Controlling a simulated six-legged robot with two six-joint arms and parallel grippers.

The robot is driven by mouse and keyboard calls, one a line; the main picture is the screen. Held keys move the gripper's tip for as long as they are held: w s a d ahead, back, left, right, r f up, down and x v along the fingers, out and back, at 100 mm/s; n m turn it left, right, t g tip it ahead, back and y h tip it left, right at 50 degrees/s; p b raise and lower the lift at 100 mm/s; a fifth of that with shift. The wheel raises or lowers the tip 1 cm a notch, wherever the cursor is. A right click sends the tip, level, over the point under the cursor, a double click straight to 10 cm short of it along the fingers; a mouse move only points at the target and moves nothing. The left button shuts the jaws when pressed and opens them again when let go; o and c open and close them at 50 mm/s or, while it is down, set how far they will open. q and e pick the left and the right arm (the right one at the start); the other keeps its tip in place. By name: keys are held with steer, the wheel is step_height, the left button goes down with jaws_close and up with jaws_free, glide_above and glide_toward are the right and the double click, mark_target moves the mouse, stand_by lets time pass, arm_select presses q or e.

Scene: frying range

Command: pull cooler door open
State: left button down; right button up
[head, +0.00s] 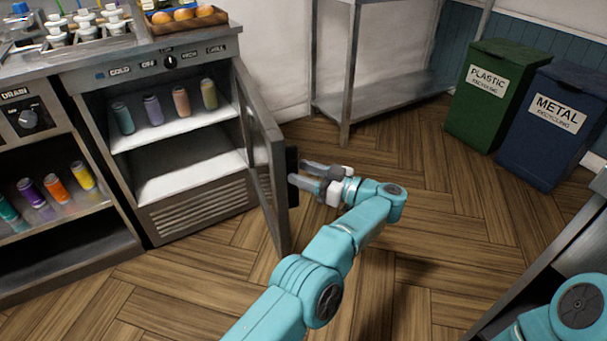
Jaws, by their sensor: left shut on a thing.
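The cooler (190,225) stands at the left, with its top shelf and inside in plain view. Its door (262,150) is swung out on the right side and stands wide open, roughly square to the front. A dark handle (292,160) is on the door's outer face near its free edge. My left gripper (298,174) is at this handle and shut on it. The fingertips are partly hidden at the handle. Only part of my right arm shows at the bottom right, and its gripper is out of view.
Several cans (153,109) stand on the cooler's upper shelf. A metal rack (375,95) stands behind the door. A green bin (485,97) and a blue bin (550,125) stand at the right. The wooden floor (440,250) between is clear.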

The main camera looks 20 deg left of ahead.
arm_select(q)
steer(key=shift+w+a+r, duration=0.4)
steer(key=shift+w+a, duration=0.05)
steer(key=shift+w, duration=0.05)
arm_select(e)
steer(key=shift+w+d, duration=0.25)
steer(key=shift+d, duration=0.15)
arm_select(q)
steer(key=shift+a, duration=0.1)
steer(key=c, duration=0.9)
jaws_free()
steer(key=shift+w, duration=0.1)
steer(key=shift+c, duration=0.2)
steer(key=shift+o, duration=1.4)
steer(key=shift+a+f, duration=0.2)
steer(key=shift+d, duration=0.15)
steer(key=shift+c, duration=0.8)
arm_select(e)
steer(key=shift+s+a+f, duration=0.1)
steer(key=shift+a, duration=0.05)
arm_select(q)
steer(key=shift+r, duration=0.1)
